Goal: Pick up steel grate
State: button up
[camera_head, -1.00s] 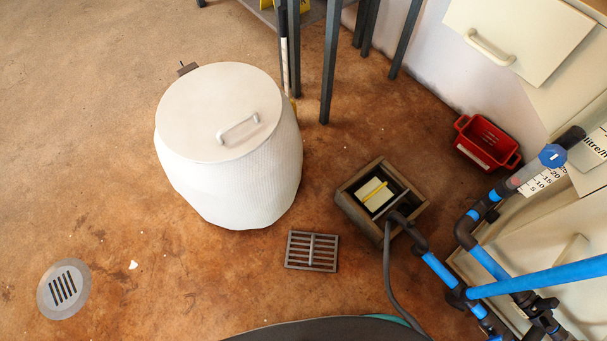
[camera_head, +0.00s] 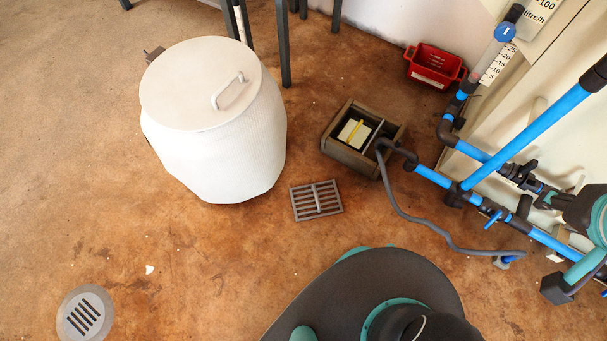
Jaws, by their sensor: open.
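The steel grate (camera_head: 316,200) is a small grey slotted rectangle lying flat on the brown floor, just in front of the open floor box. Nothing covers it. My gripper (camera_head: 552,245) is partly in view at the right edge, dark with teal parts. It is open, well to the right of the grate and apart from it, above the blue pipes.
A white lidded drum (camera_head: 214,125) stands left of the grate. The wooden-sided box (camera_head: 345,153) holds a white block with a yellow strip. A grey hose (camera_head: 425,225) and blue pipes (camera_head: 525,140) lie to the right. A red bin (camera_head: 433,66) stands behind; a round drain (camera_head: 86,313) is front left.

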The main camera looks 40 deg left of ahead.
aim_at(314, 188)
jog(key=z, duration=1.7)
jog(key=k, duration=2.2)
jog(key=u, duration=1.4)
